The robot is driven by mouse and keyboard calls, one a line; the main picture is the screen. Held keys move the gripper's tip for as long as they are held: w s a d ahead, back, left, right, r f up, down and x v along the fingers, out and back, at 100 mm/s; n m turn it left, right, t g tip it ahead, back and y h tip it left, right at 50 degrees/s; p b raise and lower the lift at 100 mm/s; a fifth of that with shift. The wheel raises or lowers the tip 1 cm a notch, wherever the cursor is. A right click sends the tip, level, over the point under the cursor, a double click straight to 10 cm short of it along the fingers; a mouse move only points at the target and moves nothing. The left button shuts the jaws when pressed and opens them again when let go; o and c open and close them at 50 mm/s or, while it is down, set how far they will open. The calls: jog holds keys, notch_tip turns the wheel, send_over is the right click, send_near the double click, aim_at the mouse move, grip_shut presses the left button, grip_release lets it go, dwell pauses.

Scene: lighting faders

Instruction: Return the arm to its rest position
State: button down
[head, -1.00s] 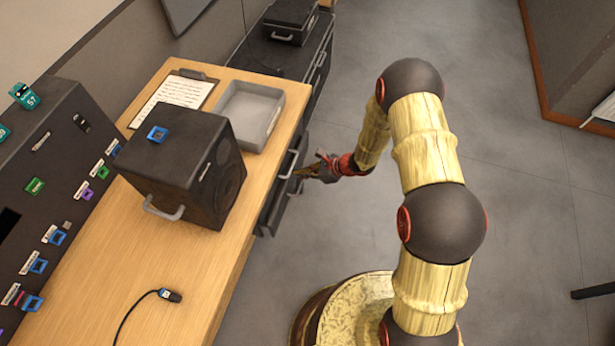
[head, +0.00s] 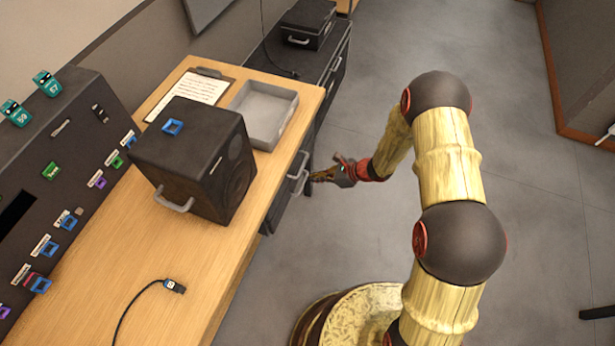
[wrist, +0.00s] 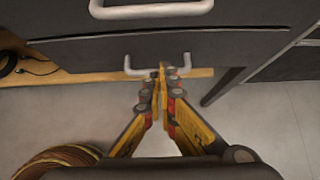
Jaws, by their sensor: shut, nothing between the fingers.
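My gripper (head: 322,176) is shut and empty in the head view, beside the drawer fronts under the table's right edge. My arm reaches from the base at the bottom up over two dark joints and bends down toward the drawers. In the wrist view my gripper (wrist: 161,75) has its yellow fingers together. The fingertips appear in front of a drawer handle (wrist: 136,70); I cannot tell whether they touch it. Another drawer handle (wrist: 150,10) is above it in the picture.
The wooden table (head: 130,250) holds a black speaker (head: 185,165), a grey tray (head: 262,140), a clipboard (head: 195,90) and a cable plug (head: 174,286). A fader console (head: 60,170) stands at the left. A black case (head: 305,22) is at the back.

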jog(key=p+v, duration=0.2)
jog(key=v, duration=0.6)
jog(key=shift+r, duration=0.25)
jog(key=shift+w+d, duration=0.1)
jog(key=s+r+n+g+h, duration=0.1)
jog(key=s+r+n+g, duration=0.3)
jog(key=s, duration=0.3)
jog(key=s+r+n+g, duration=0.1)
jog(key=s+r+n, duration=0.3)
jog(key=s+n, duration=0.15)
jog(key=s+d+r+n+t+h, duration=0.2)
jog(key=s+d+r+n, duration=0.1)
jog(key=r, duration=0.8)
jog(key=s+d+r+n+t+h, duration=0.3)
jog(key=s+d+r+n, duration=0.1)
jog(key=r, duration=0.8)
jog(key=s+d+r+n+t+h, duration=0.2)
jog(key=s+d+r+n+h, duration=0.1)
jog(key=r, duration=0.9)
jog(key=s+d+n, duration=0.1)
jog(key=s+n, duration=0.1)
jog(key=s, duration=0.1)
jog(key=shift+s+d, duration=0.15)
jog(key=shift+s, duration=0.25)
jog(key=shift+n, duration=0.25)
